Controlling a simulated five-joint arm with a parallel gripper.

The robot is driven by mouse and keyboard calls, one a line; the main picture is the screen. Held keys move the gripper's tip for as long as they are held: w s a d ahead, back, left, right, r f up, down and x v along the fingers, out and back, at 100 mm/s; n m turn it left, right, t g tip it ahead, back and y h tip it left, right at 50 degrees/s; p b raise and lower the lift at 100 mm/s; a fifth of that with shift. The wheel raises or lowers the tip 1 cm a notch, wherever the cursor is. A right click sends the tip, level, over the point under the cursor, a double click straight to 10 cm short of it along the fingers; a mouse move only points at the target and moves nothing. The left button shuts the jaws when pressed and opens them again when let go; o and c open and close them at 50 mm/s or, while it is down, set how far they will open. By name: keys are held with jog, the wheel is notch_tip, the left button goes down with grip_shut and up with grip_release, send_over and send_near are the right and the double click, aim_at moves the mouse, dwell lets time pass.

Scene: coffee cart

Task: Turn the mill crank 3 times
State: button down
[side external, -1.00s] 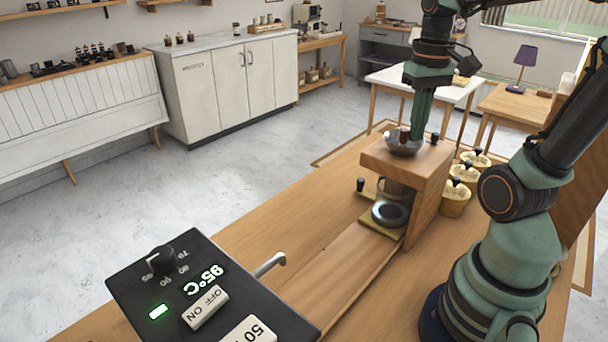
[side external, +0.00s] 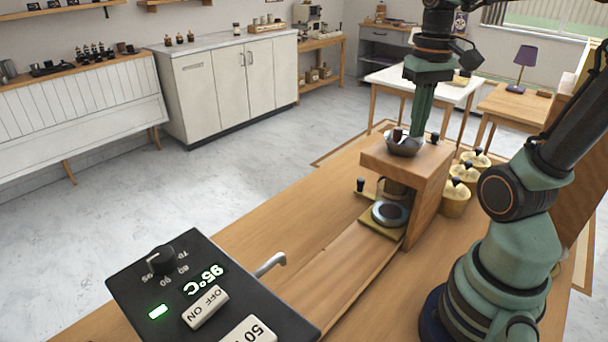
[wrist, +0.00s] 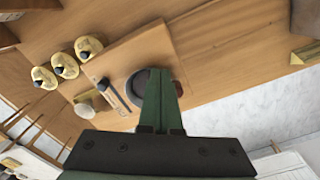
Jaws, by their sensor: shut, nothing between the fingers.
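A wooden stand (side external: 425,165) on the counter carries a round dark bowl-like part (side external: 403,148) on its top, which I take for the mill. It also shows in the wrist view (wrist: 134,90). A brown upright piece (side external: 398,134), perhaps the crank knob, shows at the bowl beside my fingers; a reddish-brown bit shows right of the fingers in the wrist view (wrist: 179,88). My gripper (side external: 417,134) points down at the bowl, its green fingers shut together with nothing between them. They hide part of the bowl and any crank arm; contact cannot be told.
A glass vessel (side external: 393,187) and round dark plate (side external: 390,214) sit under the stand's top. Several yellowish pots with dark knobs (side external: 455,198) stand behind, right. A black control box (side external: 195,290) with a 95°C display is at the front left. The middle counter is clear.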

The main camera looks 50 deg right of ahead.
notch_tip(320, 180, up, 6)
dwell(0.7)
jog(key=w+a+f+n+t, duration=0.2)
jog(key=w+a+f+n, duration=0.1)
jog(key=a, duration=0.3)
jog(key=w+a+f+n+t, duration=0.3)
jog(key=a+f, duration=0.1)
jog(key=a, duration=0.3)
jog(key=shift+a+f+t, duration=0.15)
jog(key=shift+a+t, duration=0.1)
jog(key=shift+t, duration=0.05)
